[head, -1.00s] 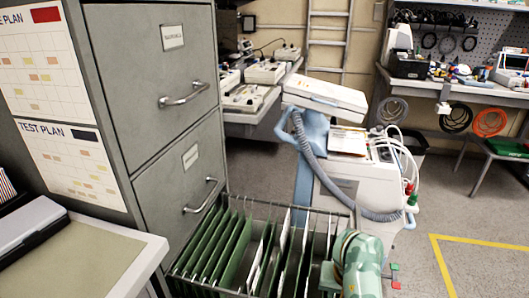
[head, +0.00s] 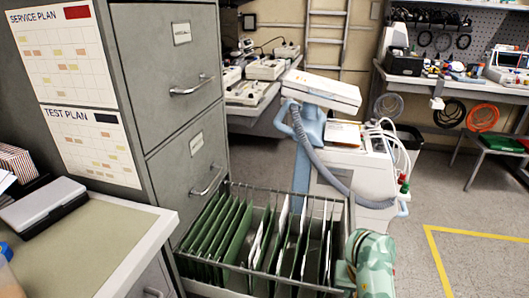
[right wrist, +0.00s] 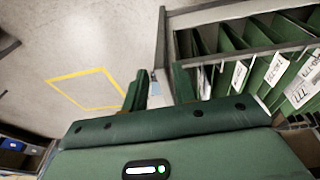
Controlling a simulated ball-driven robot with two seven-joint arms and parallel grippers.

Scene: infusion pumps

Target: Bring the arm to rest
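My right arm (head: 372,264) shows in the head view at the bottom, just right of the open file drawer's front corner; its gripper is hidden there. The drawer (head: 236,268) also shows in the head view, pulled out and full of green hanging folders with white labels. My left gripper is in neither view.
A grey filing cabinet (head: 165,75) stands behind the drawer. A desk (head: 90,245) is at the left. A white device on a cart (head: 340,170) with a hose stands beyond the drawer. Open floor with yellow tape (head: 440,262) lies to the right.

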